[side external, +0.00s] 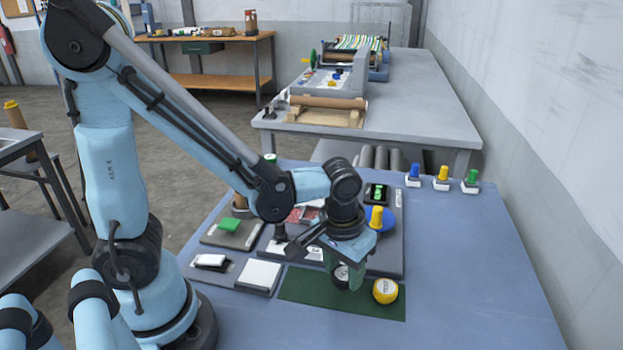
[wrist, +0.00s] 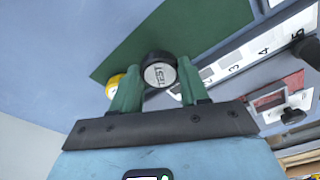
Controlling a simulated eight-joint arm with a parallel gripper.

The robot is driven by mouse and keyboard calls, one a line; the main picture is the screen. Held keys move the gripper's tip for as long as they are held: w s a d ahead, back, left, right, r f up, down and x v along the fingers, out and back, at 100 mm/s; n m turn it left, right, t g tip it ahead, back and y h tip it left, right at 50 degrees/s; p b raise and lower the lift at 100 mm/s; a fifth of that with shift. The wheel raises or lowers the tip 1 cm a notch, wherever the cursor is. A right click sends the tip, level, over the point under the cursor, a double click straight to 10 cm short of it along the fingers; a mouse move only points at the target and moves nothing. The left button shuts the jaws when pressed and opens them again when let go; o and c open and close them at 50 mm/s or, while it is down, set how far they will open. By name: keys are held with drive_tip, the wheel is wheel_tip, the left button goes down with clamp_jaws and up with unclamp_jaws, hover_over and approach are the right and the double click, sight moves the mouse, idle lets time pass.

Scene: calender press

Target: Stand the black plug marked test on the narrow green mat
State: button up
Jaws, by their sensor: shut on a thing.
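The black plug marked test (wrist: 160,74) is between the green fingers of my gripper (wrist: 158,85), its white label facing the wrist camera. In the side view my gripper (side external: 347,276) points down over the narrow green mat (side external: 310,289), and the plug (side external: 341,275) shows partly behind a finger. The mat also shows in the wrist view (wrist: 185,30). I cannot tell whether the plug's underside touches the mat. A yellow plug (side external: 385,290) stands on the mat's right end, just right of my gripper; it peeks out beside a finger in the wrist view (wrist: 115,84).
Several coloured knobs (side external: 442,175) stand at the back right. The blue table right of the mat is clear.

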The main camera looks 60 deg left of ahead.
drive_tip(key=shift+f, duration=0.8)
idle(1.2)
drive_tip(key=o, duration=1.6)
drive_tip(key=shift+r, duration=0.1)
drive_tip(key=shift+r, duration=3.45)
drive_tip(key=shift+s+a+r+m+t, duration=0.15)
drive_tip(key=shift+a+r+m+t, duration=0.35)
drive_tip(key=shift+a+r+t, duration=0.45)
drive_tip(key=shift+s+a+r+m+t, duration=0.2)
drive_tip(key=shift+a+r+m+t, duration=0.4)
drive_tip(key=shift+a+t, duration=0.5)
drive_tip(key=shift+s+a+r+m+t, duration=0.15)
drive_tip(key=shift+a+r+m+t, duration=0.25)
drive_tip(key=shift+a+r+t, duration=0.65)
